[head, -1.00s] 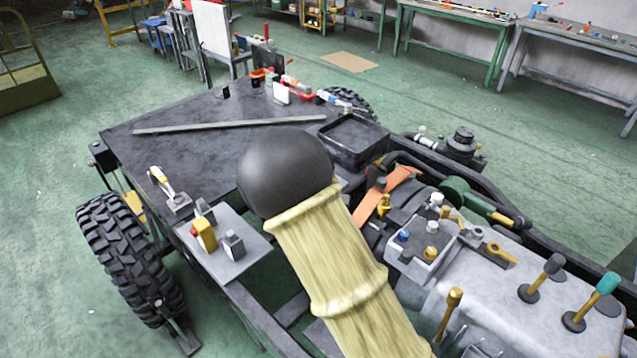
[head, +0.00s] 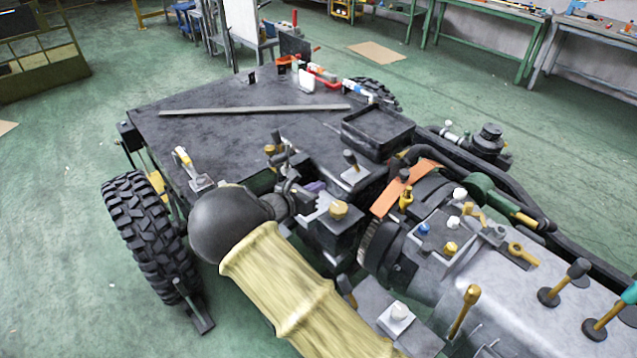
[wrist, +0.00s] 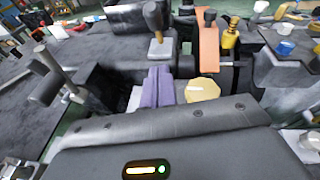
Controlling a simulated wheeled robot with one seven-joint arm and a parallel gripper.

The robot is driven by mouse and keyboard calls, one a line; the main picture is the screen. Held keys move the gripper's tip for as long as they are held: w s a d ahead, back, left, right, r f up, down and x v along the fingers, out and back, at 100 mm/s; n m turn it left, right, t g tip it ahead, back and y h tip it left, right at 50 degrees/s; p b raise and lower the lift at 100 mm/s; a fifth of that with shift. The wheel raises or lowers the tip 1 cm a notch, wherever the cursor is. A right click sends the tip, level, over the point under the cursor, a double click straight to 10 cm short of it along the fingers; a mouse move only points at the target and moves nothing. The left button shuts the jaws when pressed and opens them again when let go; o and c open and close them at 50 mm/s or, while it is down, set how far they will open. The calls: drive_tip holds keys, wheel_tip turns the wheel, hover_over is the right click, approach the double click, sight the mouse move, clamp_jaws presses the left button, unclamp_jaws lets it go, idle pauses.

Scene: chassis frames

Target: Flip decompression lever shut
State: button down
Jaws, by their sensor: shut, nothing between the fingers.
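No lever is labelled, so I cannot tell which is the decompression lever. A short lever with a dark grip (head: 350,160) stands on a grey block by the black tray. In the wrist view, an upright lever with a dark grip and brass-coloured lower part (wrist: 155,30) is just beyond my fingertips. Another grey lever with a cylindrical head (wrist: 45,78) leans at the left. My gripper (head: 316,187) is over the machinery, its purple fingers (wrist: 160,72) shut together and empty. A round yellow knob (head: 338,210) is close beside them. Contact with any lever cannot be told.
An orange strap (head: 405,187) and the grey gearbox housing (head: 490,285) with knobbed levers lie to the right. The black tray (head: 378,130) stands behind. The dark deck (head: 240,135) is mostly clear, with a long bar on it. A tyre (head: 145,235) is at left.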

drive_tip(key=p, duration=0.2)
approach(349, 164)
wheel_tip(349, 164, down, 3)
drive_tip(key=w+d, duration=0.1)
drive_tip(key=w, duration=0.1)
drive_tip(key=w+d+r+p, duration=0.1)
drive_tip(key=w+d, duration=0.1)
drive_tip(key=shift+w+r+p, duration=0.1)
drive_tip(key=shift+r+p, duration=0.25)
drive_tip(key=shift+r, duration=0.05)
drive_tip(key=shift+d, duration=0.15)
drive_tip(key=shift+w+f, duration=0.1)
